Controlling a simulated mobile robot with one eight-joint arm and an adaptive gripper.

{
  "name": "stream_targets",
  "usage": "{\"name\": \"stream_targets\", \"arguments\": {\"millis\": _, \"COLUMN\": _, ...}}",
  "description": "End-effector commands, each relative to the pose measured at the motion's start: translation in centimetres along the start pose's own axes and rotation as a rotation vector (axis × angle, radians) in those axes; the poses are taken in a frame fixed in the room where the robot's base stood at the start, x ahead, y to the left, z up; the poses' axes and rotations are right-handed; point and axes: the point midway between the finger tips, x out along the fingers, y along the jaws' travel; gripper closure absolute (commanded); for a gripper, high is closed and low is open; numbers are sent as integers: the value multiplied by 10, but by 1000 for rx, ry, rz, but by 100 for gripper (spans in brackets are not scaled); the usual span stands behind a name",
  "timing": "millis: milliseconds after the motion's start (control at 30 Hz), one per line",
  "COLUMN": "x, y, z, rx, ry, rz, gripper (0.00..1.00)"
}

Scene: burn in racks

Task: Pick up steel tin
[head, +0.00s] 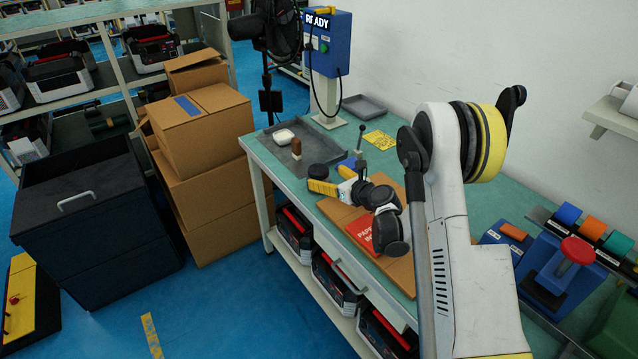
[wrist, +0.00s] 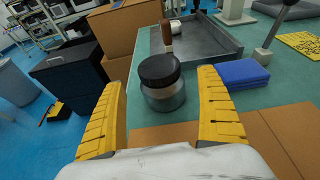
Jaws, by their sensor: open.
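The steel tin (wrist: 165,98) has a silver body and a black lid, and it stands upright on the green bench top. In the wrist view it sits just ahead of and between the two yellow fingers of my gripper (wrist: 162,84). The fingers are spread wide, with visible space on both sides of the tin. In the head view the tin's dark lid (head: 318,171) shows just beyond my gripper (head: 326,187), and most of its body is hidden.
A grey tray (wrist: 222,42) behind the tin holds a brown-handled item (wrist: 166,36). A blue stack (wrist: 243,73) lies to the right. Cardboard (head: 340,213) with a red paper sign lies under my arm. Cardboard boxes (head: 205,125) stand left of the bench.

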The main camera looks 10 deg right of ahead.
Motion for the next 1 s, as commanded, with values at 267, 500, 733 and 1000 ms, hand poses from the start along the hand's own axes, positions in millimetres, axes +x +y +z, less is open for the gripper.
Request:
{"name": "stream_targets", "arguments": {"millis": 267, "x": 42, "y": 1, "z": 4, "rx": 1, "ry": -1, "rz": 1, "gripper": 14}}
{"name": "stream_targets", "arguments": {"millis": 500, "x": 47, "y": 0, "z": 7, "rx": 2, "ry": -1, "rz": -1, "gripper": 14}}
{"name": "stream_targets", "arguments": {"millis": 733, "x": 47, "y": 0, "z": 7, "rx": 2, "ry": -1, "rz": -1, "gripper": 63}}
{"name": "stream_targets", "arguments": {"millis": 1000, "x": 47, "y": 0, "z": 7, "rx": 2, "ry": -1, "rz": -1, "gripper": 84}}
